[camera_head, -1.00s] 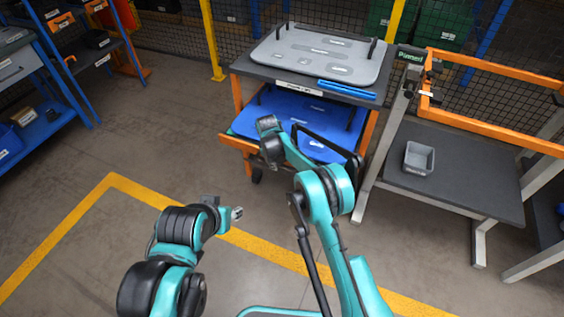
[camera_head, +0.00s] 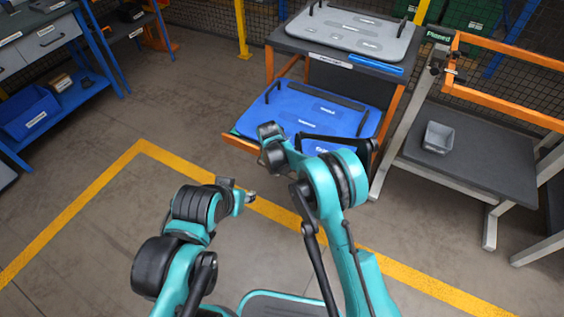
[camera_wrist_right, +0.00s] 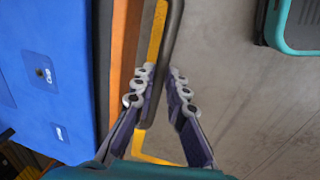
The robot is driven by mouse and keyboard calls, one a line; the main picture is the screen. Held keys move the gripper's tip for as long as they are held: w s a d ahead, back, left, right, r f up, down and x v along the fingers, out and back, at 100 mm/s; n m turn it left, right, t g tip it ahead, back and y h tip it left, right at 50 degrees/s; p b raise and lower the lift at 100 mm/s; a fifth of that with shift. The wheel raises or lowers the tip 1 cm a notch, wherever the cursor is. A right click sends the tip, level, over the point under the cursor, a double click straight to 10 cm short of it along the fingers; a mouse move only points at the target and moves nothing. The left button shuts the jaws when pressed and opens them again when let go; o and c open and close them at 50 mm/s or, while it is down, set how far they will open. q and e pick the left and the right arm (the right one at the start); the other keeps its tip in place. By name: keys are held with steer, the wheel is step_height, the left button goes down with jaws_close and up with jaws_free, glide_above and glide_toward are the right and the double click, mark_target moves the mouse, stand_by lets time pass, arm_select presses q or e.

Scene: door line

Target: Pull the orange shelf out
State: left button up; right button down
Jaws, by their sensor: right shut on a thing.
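The orange shelf (camera_head: 238,142) is the lower level of a cart and sticks out from under the cart's top. A blue panel (camera_head: 285,112) lies on it. Its orange edge (camera_wrist_right: 127,50) also shows in the right wrist view beside the blue panel. My right gripper (camera_wrist_right: 160,85) is shut around a dark curved bar handle (camera_wrist_right: 173,35), just off that edge. In the head view my right arm hides the grip. My left gripper (camera_head: 248,197) hangs over the floor in front of the cart, apart from it; its finger gap is too small to read.
The cart's top (camera_head: 315,58) carries a grey panel (camera_head: 350,32). Blue shelving (camera_head: 70,95) stands at the left. The floor in front of the cart is clear, with a yellow line (camera_head: 100,190).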

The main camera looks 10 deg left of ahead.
steer(key=shift+s+a, duration=0.25)
steer(key=shift+s, duration=0.45)
steer(key=c, duration=1.5)
jaws_free()
steer(key=shift+c, duration=0.2)
step_height(320, 180, up, 12)
steer(key=s, duration=0.2)
steer(key=shift+a, duration=0.4)
steer(key=shift+s+d, duration=0.1)
